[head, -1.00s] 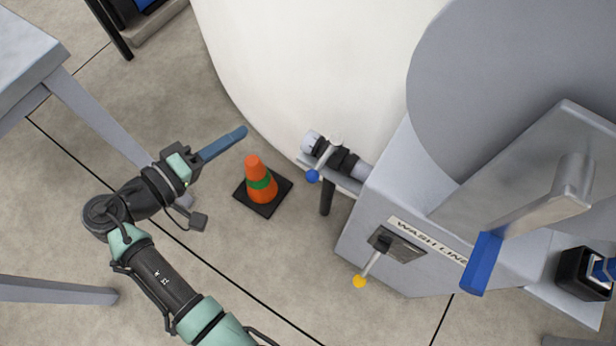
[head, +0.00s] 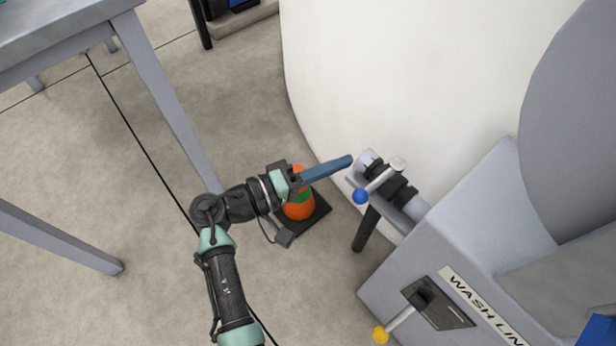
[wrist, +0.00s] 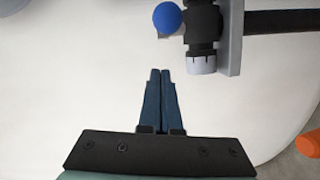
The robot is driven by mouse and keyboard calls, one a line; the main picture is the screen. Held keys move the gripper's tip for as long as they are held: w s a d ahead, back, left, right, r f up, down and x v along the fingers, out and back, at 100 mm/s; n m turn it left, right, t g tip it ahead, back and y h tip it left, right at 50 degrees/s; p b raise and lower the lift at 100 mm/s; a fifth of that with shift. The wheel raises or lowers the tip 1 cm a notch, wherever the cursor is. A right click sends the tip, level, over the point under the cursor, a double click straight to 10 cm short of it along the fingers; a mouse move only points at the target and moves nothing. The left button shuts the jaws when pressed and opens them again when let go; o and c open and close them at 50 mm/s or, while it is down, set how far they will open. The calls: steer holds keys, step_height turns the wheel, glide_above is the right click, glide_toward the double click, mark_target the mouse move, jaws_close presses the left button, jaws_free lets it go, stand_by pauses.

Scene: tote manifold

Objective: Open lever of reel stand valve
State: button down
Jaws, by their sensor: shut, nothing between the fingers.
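The reel stand valve (head: 392,184) is a dark pipe fitting with a light grey end cap, between the white tank and the grey reel stand. Its lever (head: 381,178) is a short metal bar with a blue ball knob (head: 361,196). My gripper (head: 349,160) is shut and empty, its blue fingers just left of the valve's end cap, with a small gap in the picture. In the wrist view the shut fingers (wrist: 160,72) point toward the blue knob (wrist: 168,17) and valve body (wrist: 203,30), which lie ahead and apart from them.
An orange cone (head: 299,207) on a black base stands beneath my wrist. The white tank (head: 400,70) is behind the valve. A yellow-knobbed lever (head: 381,335) sits on the wash line panel of the grey stand (head: 400,265). A grey table (head: 165,90) is at left.

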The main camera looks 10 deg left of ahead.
mark_target(379, 181)
steer(key=shift+s+d+f+b, duration=0.2)
steer(key=shift+s+d, duration=0.4)
steer(key=shift+d, duration=0.15)
steer(key=shift+s+d+f+b, duration=0.15)
steer(key=shift+s+d, duration=0.45)
steer(key=shift+d, duration=0.15)
steer(key=shift+s, duration=0.1)
steer(key=shift+s+d+n+t+y+p, duration=0.2)
steer(key=shift+n+t+y+p, duration=0.2)
steer(key=shift+p, duration=0.1)
